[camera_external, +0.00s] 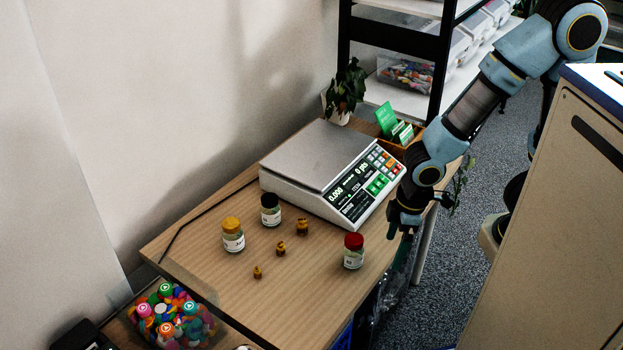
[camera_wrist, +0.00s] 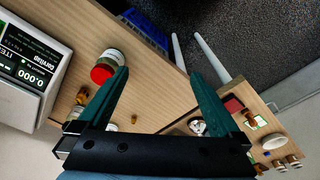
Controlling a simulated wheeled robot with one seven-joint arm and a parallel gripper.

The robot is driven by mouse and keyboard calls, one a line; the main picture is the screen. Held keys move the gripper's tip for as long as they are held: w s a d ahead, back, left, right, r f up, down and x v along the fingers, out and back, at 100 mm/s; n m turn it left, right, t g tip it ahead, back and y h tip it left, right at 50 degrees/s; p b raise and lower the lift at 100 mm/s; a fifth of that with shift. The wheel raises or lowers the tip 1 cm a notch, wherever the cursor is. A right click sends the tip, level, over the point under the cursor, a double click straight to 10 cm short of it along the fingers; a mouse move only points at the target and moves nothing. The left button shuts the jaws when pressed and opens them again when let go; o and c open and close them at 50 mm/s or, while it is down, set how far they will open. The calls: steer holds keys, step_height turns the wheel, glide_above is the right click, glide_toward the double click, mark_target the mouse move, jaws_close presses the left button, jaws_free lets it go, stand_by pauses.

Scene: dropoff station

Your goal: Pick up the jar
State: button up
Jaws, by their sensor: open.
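Three lidded jars stand upright on the wooden table: a yellow-lidded jar (camera_external: 233,236), a black-lidded jar (camera_external: 270,211) and a red-lidded jar (camera_external: 353,252). The red-lidded jar also shows in the wrist view (camera_wrist: 107,66), just left of the left finger's tip. My gripper (camera_external: 402,232) points down near the table's right edge, to the right of the red-lidded jar and apart from it. In the wrist view my gripper (camera_wrist: 158,75) is open with dark green fingers, and nothing is between them. The other two jars are not clearly visible there.
A scale (camera_external: 318,160) with a lit display stands behind the jars. Several small brass weights (camera_external: 281,248) sit among them. A plant (camera_external: 345,92) and a card box (camera_external: 397,128) are at the back. A tub of colourful pieces (camera_external: 172,315) is at lower left.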

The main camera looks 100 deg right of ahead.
steer(key=s+d+f+m+t+y, duration=0.1)
steer(key=d+f+m+t, duration=0.1)
steer(key=f+m, duration=0.3)
steer(key=s+d+f+m+t+y+p, duration=0.1)
steer(key=d+f+m, duration=0.4)
steer(key=m, duration=0.8)
steer(key=s+d+f+m+t+y, duration=0.2)
steer(key=f+m, duration=0.4)
steer(key=m, duration=0.3)
steer(key=shift+s+d+f+t+y, duration=0.15)
steer(key=shift+d+t+y, duration=0.1)
steer(key=shift+d+t, duration=0.35)
steer(key=shift+s+d+f+t+y, duration=0.15)
steer(key=shift+d+t+y, duration=0.1)
steer(key=shift+d+t, duration=0.35)
steer(key=m+t+h, duration=0.2)
steer(key=m+t, duration=0.3)
glide_toward(344, 254)
steer(key=shift+s+d+f, duration=0.2)
steer(key=shift+s+d, duration=0.05)
steer(key=shift+w+f+b, duration=0.3)
steer(key=shift+w+b, duration=0.1)
steer(key=shift+w, duration=0.15)
steer(key=shift+b+x, duration=0.4)
steer(key=shift+x, duration=1.3)
steer(key=shift+p+x, duration=0.9)
steer(key=shift+x, duration=2.15)
steer(key=shift+a, duration=0.2)
steer(key=c, duration=1.5)
